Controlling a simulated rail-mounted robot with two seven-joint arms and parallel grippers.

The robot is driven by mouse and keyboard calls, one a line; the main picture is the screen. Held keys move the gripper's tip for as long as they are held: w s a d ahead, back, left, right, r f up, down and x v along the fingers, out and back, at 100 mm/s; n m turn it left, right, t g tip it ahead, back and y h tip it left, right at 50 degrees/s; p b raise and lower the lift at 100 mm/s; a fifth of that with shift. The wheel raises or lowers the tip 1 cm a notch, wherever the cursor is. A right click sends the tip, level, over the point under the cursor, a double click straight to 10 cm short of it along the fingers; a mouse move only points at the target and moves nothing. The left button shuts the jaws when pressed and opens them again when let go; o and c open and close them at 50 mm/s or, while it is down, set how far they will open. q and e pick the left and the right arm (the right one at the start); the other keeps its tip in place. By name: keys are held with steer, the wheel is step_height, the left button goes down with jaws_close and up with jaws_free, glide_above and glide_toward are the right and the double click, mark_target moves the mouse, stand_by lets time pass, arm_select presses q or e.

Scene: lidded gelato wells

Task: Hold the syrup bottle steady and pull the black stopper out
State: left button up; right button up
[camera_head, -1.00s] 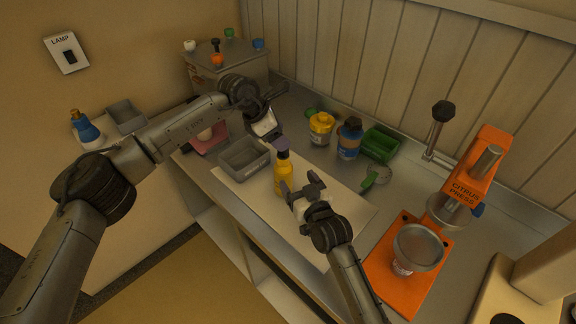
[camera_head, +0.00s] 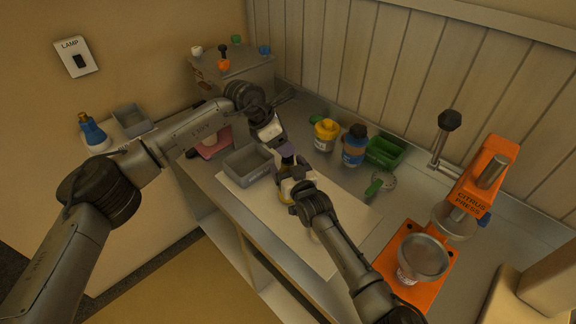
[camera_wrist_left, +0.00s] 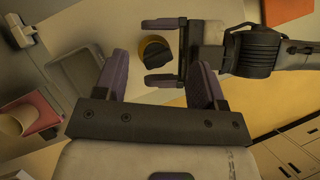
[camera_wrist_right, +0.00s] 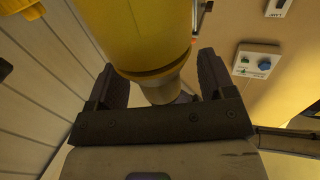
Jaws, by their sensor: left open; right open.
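The yellow syrup bottle (camera_head: 284,196) stands on the white board, largely hidden by my grippers in the head view. In the left wrist view, its round yellow top (camera_wrist_left: 148,43) and black stopper (camera_wrist_left: 157,53) show from above. My right gripper (camera_head: 290,185) is open, with its fingers on either side of the bottle; the bottle also fills the space between them in the right wrist view (camera_wrist_right: 150,35). I cannot tell whether they touch it. My left gripper (camera_head: 286,153) is open and empty, pointing down just above the bottle's top, with purple fingers.
A grey bin (camera_head: 247,163) stands left of the bottle on the white board (camera_head: 345,211). Behind are a yellow-lidded jar (camera_head: 325,134), a blue bottle (camera_head: 354,146) and a green bin (camera_head: 385,151). The orange citrus press (camera_head: 487,170) stands right. The board's front right is clear.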

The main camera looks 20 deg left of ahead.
steer(key=shift+w, duration=0.15)
steer(key=c, duration=1)
arm_select(q)
steer(key=shift+f, duration=0.15)
arm_select(e)
steer(key=shift+f, duration=0.2)
stand_by(0.4)
steer(key=o, duration=0.4)
steer(key=c, duration=0.4)
steer(key=shift+c, duration=0.2)
